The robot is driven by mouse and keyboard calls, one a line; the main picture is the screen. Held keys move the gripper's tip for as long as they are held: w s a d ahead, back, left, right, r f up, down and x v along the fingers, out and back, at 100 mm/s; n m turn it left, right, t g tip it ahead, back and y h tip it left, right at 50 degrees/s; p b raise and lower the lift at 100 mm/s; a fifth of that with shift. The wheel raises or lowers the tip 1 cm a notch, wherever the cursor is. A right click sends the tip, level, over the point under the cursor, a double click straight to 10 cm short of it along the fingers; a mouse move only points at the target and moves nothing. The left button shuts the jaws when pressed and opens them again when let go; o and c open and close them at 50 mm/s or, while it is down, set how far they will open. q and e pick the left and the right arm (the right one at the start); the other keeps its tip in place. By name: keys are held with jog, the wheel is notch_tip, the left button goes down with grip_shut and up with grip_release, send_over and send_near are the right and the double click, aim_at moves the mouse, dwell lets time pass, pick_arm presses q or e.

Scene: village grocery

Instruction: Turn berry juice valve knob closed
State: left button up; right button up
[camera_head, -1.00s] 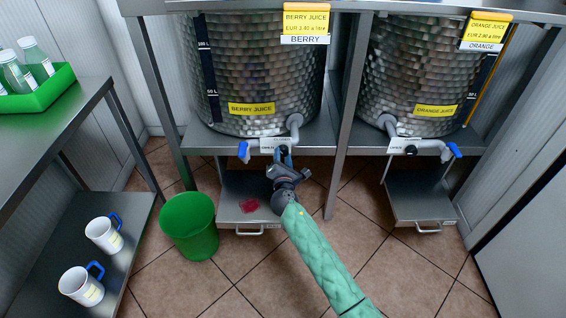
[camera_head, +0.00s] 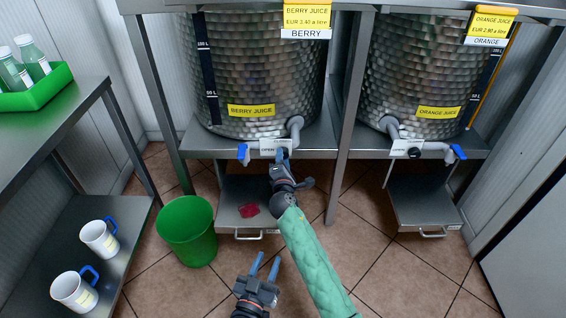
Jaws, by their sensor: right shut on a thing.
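The berry juice tank (camera_head: 262,70) is a hammered steel vessel on a metal stand, with a yellow berry juice label. Its outlet pipe (camera_head: 294,134) runs down to a valve behind a small white plate (camera_head: 268,148) that reads open. My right gripper (camera_head: 282,157) is at the valve by the plate's right end, shut on the valve knob. The knob itself is mostly hidden by the fingers. A blue spout end (camera_head: 243,152) shows left of the plate. My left gripper (camera_head: 267,266) is low in the picture, open and empty, above the tiled floor.
A drip tray (camera_head: 234,216) with a red puddle (camera_head: 249,210) lies below the valve. A green bucket (camera_head: 187,230) stands on the floor to its left. The orange juice tank (camera_head: 418,70) stands right. Two white mugs (camera_head: 99,238) (camera_head: 75,290) stand on the left shelf.

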pick_arm(q)
jog(key=s+a+r+t+h+b, duration=0.1)
jog(key=r+t, duration=0.3)
jog(key=r, duration=0.7)
jog(key=s+a+r+t+h+b, duration=0.1)
jog(key=r+t, duration=0.3)
jog(key=r, duration=0.8)
jog(key=shift+s+m+t, duration=0.3)
jog(key=shift+s, duration=0.2)
pick_arm(e)
jog(key=shift+m, duration=1.8)
jog(key=o, duration=1)
